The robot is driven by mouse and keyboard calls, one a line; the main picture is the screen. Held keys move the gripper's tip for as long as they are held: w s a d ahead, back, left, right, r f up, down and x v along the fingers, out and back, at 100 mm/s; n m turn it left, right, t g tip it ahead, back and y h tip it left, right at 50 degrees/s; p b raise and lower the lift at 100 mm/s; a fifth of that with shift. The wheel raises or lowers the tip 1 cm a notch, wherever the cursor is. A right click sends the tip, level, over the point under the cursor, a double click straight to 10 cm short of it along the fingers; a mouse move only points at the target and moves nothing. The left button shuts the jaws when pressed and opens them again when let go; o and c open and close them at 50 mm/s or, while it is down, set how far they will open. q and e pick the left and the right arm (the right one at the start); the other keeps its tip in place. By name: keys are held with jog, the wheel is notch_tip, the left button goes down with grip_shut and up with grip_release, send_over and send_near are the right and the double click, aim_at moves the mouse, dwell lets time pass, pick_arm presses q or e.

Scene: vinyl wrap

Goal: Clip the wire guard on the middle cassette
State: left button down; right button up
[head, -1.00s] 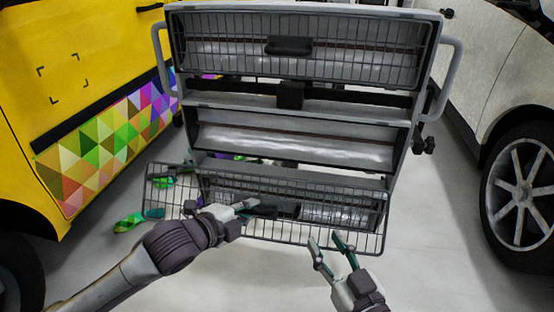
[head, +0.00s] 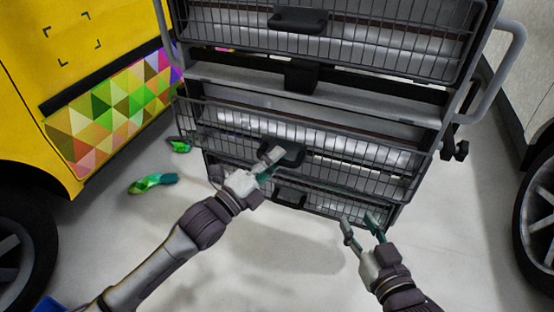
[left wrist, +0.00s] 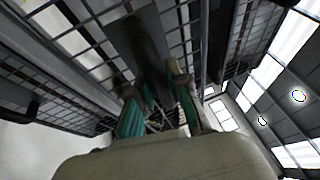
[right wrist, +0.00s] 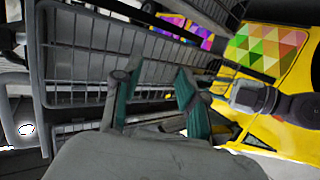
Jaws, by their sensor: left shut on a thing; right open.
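The middle wire guard (head: 345,147) is a dark wire grid panel with a black handle (head: 291,153). It is partly raised across the front of the middle cassette (head: 385,112), and its top edge is apart from the black catch (head: 301,76) above. My left gripper (head: 273,162) is shut on the handle, which also fills the space between its fingers in the left wrist view (left wrist: 150,55). My right gripper (head: 360,222) is open and empty, below and in front of the guard's right part. Its two green-padded fingers stand apart in the right wrist view (right wrist: 157,88).
The top cassette guard (head: 400,40) is up above, and the bottom guard (head: 335,203) sits below the middle one. The rack's side handle (head: 505,75) stands at the right. A yellow vehicle (head: 50,120) is on the left.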

aim_at(284, 141)
pick_arm(q)
jog(key=w+b, duration=0.1)
jog(key=w+d+b, duration=0.1)
jog(key=w, duration=0.1)
jog(key=w+d+b, duration=0.1)
jog(key=w, duration=0.1)
jog(key=shift+w+b, duration=0.15)
jog(key=shift+b, duration=0.15)
jog(key=shift+w, duration=0.25)
pick_arm(e)
jog(key=s+a+r+t+y, duration=0.1)
jog(key=s+r+t+y, duration=0.2)
jog(key=r+t, duration=0.7)
jog(key=shift+s+r, duration=0.3)
jog(key=shift+r, duration=2.1)
jog(key=shift+a, duration=0.1)
pick_arm(q)
jog(key=shift+r, duration=0.15)
pick_arm(e)
jog(key=shift+w+a+f+g, duration=0.1)
jog(key=shift+w+f+g, duration=0.6)
jog(key=shift+f, duration=0.4)
jog(key=shift+w, duration=0.1)
jog(key=shift+r, duration=0.1)
pick_arm(q)
jog(key=shift+w, duration=0.25)
pick_arm(e)
jog(key=shift+w, duration=0.1)
